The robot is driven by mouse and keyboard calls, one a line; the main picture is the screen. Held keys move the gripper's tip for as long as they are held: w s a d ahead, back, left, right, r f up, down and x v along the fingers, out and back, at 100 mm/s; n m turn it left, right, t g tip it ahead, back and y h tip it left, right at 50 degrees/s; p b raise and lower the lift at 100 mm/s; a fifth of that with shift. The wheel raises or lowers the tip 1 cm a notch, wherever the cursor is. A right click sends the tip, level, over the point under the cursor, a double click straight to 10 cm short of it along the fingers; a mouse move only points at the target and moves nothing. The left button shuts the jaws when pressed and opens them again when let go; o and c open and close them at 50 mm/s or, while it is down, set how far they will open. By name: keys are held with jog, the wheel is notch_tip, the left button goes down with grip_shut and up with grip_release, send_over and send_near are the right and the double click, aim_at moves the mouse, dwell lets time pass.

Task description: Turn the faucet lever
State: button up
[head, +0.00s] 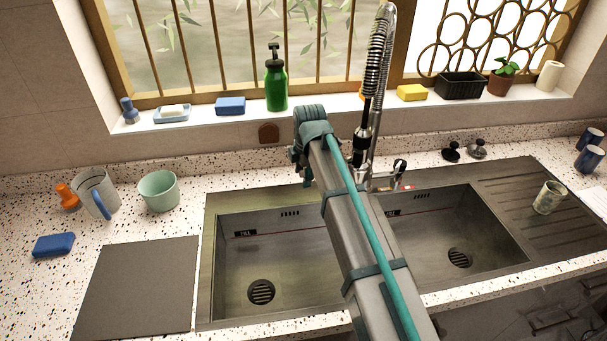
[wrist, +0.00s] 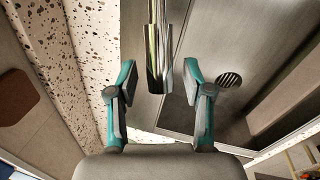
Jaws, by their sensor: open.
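The faucet (head: 372,140) stands behind the sinks, with a tall spring-wrapped spout and a chrome base. Its short lever (head: 400,167) shows on the right of the base, clear of my arm. In the wrist view, a shiny chrome part of the faucet (wrist: 158,70) comes down from the top, lined up with the gap between my fingers; whether it is the lever I cannot tell. My gripper (wrist: 160,80) is open, its two teal and grey fingers apart, with no visible contact. In the head view my arm hides most of the gripper, just left of the faucet.
Two steel basins, left (head: 280,250) and right (head: 455,225), lie below my arm. A green bottle (head: 276,85) and sponges stand on the window sill. A mug (head: 95,193) and a pale green cup (head: 158,190) are at the left. A patterned cup (head: 549,197) stands on the drainboard.

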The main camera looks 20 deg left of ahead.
notch_tip(320, 180, up, 12)
jog(key=s+d, duration=0.1)
jog(key=shift+s+d, duration=0.2)
jog(key=shift+s, duration=0.15)
jog(key=shift+f, duration=0.1)
